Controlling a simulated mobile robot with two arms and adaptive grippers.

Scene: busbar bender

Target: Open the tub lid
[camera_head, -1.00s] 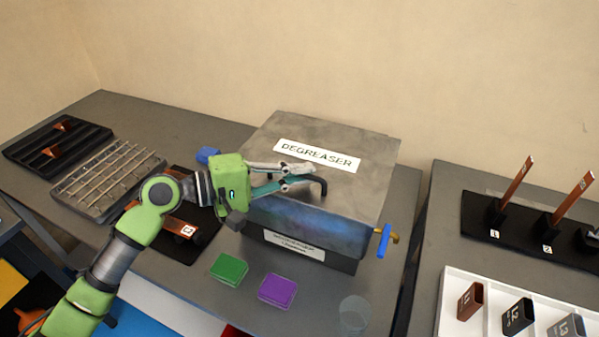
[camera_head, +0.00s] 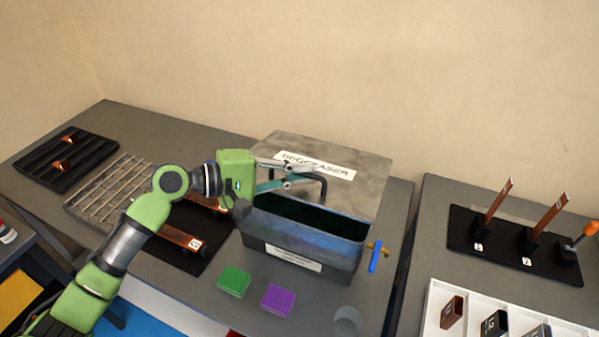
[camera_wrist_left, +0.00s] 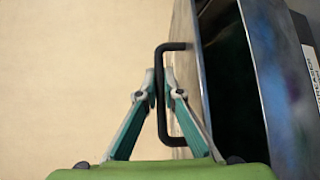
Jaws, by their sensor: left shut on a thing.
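The grey metal degreaser tub (camera_head: 310,233) stands on the bench with its lid (camera_head: 362,185) partly raised. The dark opening (camera_head: 312,215) shows between the lid's front edge and the tub's front wall. My left gripper (camera_head: 305,177) is shut on the black bar handle (camera_head: 324,184) at the lid's front. In the left wrist view the fingers (camera_wrist_left: 160,88) close around the handle (camera_wrist_left: 162,118), and the lid's edge (camera_wrist_left: 184,75) stands apart from the tub wall (camera_wrist_left: 262,75). The tub's inside is too dark to make out. My right gripper is not in view.
A blue-handled valve (camera_head: 375,257) sticks out at the tub's right. Green (camera_head: 234,281) and purple (camera_head: 279,299) blocks and a clear cup (camera_head: 347,320) stand in front. A wire rack (camera_head: 110,185) lies left. Upright copper bars (camera_head: 499,200) stand on the right bench.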

